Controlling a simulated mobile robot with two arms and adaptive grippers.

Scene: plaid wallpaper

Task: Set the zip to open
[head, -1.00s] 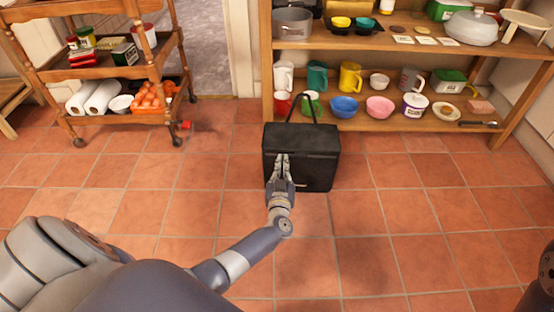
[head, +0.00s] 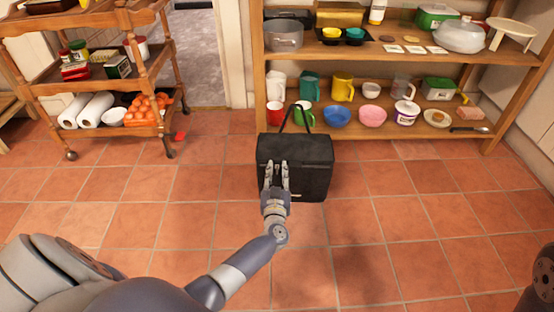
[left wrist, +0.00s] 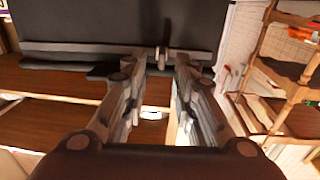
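A black bag (head: 312,160) with a raised loop handle (head: 296,112) stands upright on the tiled floor, its lid closed. My left gripper (head: 276,167) is in front of the bag's left half, fingers pointing at it, parted and empty. In the left wrist view, the bag's dark face (left wrist: 90,30) fills the top. A small upright tab (left wrist: 163,57), perhaps the zip pull, shows at the bag's edge between the fingertips of my left gripper (left wrist: 158,62). I cannot tell if the fingers touch the bag. My right gripper is out of view.
A wooden shelf (head: 385,134) with mugs, bowls and pots stands right behind the bag. A wooden trolley (head: 90,90) with paper rolls and oranges is at the back left. A small red item (head: 180,135) lies on the floor. The floor around the bag is clear.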

